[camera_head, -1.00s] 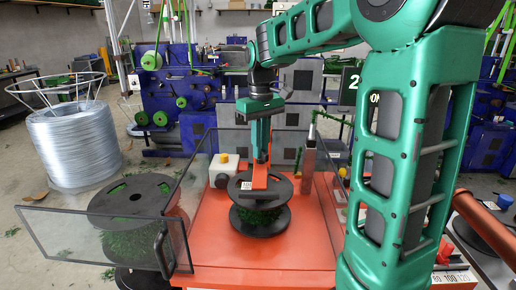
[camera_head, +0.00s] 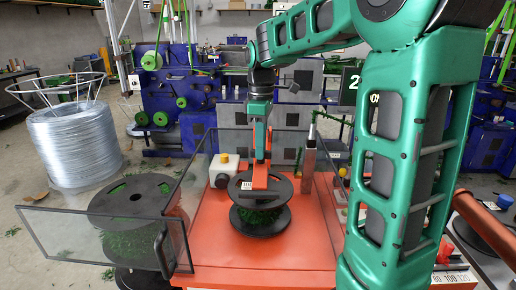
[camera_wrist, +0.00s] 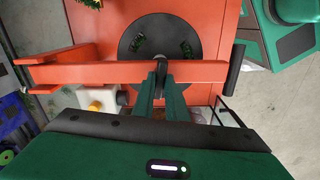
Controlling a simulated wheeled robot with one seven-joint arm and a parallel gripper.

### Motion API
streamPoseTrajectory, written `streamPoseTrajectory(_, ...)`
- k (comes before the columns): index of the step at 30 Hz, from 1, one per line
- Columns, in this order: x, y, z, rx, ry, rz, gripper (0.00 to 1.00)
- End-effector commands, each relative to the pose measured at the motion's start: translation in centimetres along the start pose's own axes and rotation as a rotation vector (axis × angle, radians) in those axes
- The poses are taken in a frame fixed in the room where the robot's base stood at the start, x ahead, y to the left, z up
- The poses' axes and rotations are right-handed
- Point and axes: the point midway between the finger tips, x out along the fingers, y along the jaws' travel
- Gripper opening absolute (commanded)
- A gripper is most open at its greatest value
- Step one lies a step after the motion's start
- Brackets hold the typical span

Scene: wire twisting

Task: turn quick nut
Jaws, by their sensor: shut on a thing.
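A black-flanged spool (camera_head: 246,221) wound with green wire stands upright on the orange machine table. An orange bar (camera_head: 255,193) lies across its top; in the wrist view the bar (camera_wrist: 95,72) crosses the dark flange (camera_wrist: 148,28). My gripper (camera_head: 261,160) reaches down from above to the spool's centre. In the wrist view its two green fingers (camera_wrist: 161,80) are shut on a small dark quick nut (camera_wrist: 161,65) at the middle of the bar. The fingers hide part of the nut, and it cannot be made out in the head view.
Clear guard panels (camera_head: 95,240) stand around the orange table (camera_head: 225,262). A white box with a yellow top (camera_head: 222,169) and a brown post (camera_head: 309,161) flank the spool. Another green-wire spool (camera_head: 130,200) is behind the left panel. A silver wire coil (camera_head: 75,145) stands far left.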

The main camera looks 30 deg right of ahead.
Motion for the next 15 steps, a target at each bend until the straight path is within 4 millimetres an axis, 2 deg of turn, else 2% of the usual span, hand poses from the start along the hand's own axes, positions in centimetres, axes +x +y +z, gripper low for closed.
streamPoseTrajectory(15, -0.1, 0.28, -0.1, -0.04, 0.005, 0.008, 0.0)
